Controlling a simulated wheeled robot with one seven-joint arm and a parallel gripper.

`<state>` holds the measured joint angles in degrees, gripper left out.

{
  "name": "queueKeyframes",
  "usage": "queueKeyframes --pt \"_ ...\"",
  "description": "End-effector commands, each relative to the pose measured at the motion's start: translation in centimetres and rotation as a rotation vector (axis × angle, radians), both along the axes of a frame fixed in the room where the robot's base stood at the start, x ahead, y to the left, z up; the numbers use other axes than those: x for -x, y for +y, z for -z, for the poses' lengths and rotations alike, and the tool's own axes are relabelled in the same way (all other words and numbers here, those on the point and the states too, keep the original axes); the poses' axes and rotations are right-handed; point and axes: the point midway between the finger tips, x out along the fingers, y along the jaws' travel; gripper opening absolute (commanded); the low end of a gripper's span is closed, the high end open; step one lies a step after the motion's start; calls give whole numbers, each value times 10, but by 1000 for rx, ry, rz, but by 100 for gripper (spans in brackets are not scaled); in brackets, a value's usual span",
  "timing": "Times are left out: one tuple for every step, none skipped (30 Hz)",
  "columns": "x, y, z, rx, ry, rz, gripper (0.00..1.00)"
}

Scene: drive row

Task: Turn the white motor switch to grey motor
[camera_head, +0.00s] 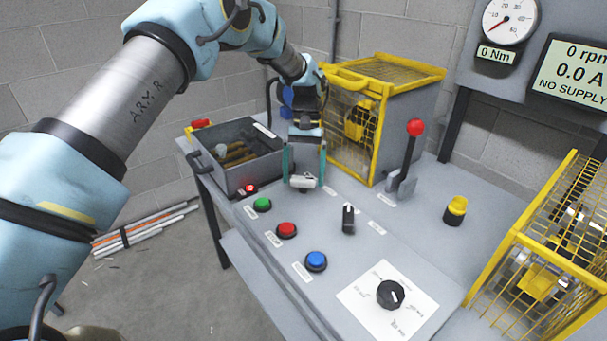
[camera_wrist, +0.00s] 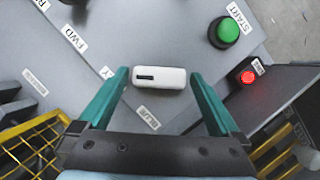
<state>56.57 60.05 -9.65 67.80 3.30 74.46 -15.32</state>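The white motor switch (camera_wrist: 160,78) is a rounded white bar with a dark mark at its left end in the wrist view. It lies between the fingertips of my gripper (camera_wrist: 158,74), with small gaps at both ends, so my gripper is open. In the head view my gripper (camera_head: 304,184) points down at the panel around the white switch (camera_head: 303,181). A BLUE label (camera_wrist: 148,118) lies just below the switch in the wrist view. Another label, ending in Y (camera_wrist: 106,72), is partly hidden by the left finger.
A grey bin (camera_head: 235,165) and a yellow cage (camera_head: 400,85) stand behind my gripper. A red-knobbed lever (camera_head: 410,150) is to the right. Green (camera_head: 263,204), red (camera_head: 287,230) and blue (camera_head: 316,261) buttons line the panel's front. A black selector (camera_head: 348,218) stands nearby.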

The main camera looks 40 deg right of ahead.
Motion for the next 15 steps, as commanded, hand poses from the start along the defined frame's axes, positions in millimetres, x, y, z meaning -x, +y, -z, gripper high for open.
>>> queueKeyframes --pt "0 0 0 0 0 0 100" --pt "0 0 0 -1 1 0 100" --pt "0 0 0 0 1 0 100" --pt "0 0 0 0 1 -1 100" --pt "0 0 0 0 1 -1 100" --pt "0 0 0 0 1 -1 100" --pt "0 0 0 0 1 -1 100" --pt "0 -1 -1 0 0 -1 100" --pt "-1 -2 -3 1 0 -1 100" --pt "-2 -3 -5 2 0 -2 100" --pt "-3 -4 -8 2 0 -2 100" --pt "-4 -6 -13 3 -1 -2 100" --pt "-6 -7 -17 4 -2 -2 100" --pt "-7 -9 -23 4 -2 -2 100" --pt "-9 -11 -30 4 -2 -2 100"
